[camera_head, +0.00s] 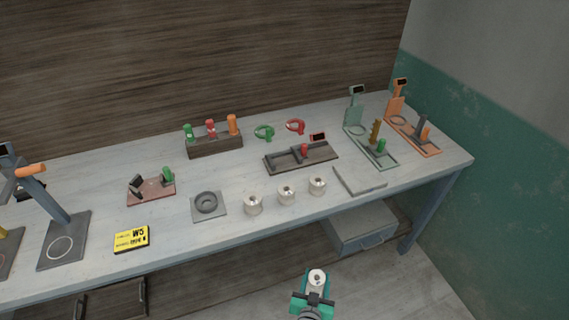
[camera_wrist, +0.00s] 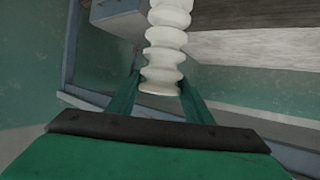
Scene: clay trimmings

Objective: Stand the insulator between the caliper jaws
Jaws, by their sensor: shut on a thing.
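My gripper (camera_head: 316,290) is in front of the bench, low over the floor, shut on a white insulator (camera_head: 317,276). The wrist view also shows this ribbed insulator (camera_wrist: 166,42), held near one end between the green fingers (camera_wrist: 160,95). A dark flat device (camera_head: 300,156) with a red slider and a small red display lies on the bench and looks like the caliper; the gap between its jaws is too small to judge. Three more white insulators (camera_head: 253,205) (camera_head: 286,195) (camera_head: 317,186) stand in a row near the bench's front edge. The held insulator is apart from the bench.
A grey ring plate (camera_head: 195,213) and a grey slab (camera_head: 360,180) flank the insulator row. Green (camera_head: 355,110) and orange (camera_head: 396,106) gauge stands rise at back right. A tool block (camera_head: 214,147), red-brown fixture (camera_head: 151,191) and yellow sign (camera_head: 131,239) occupy the left and middle.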

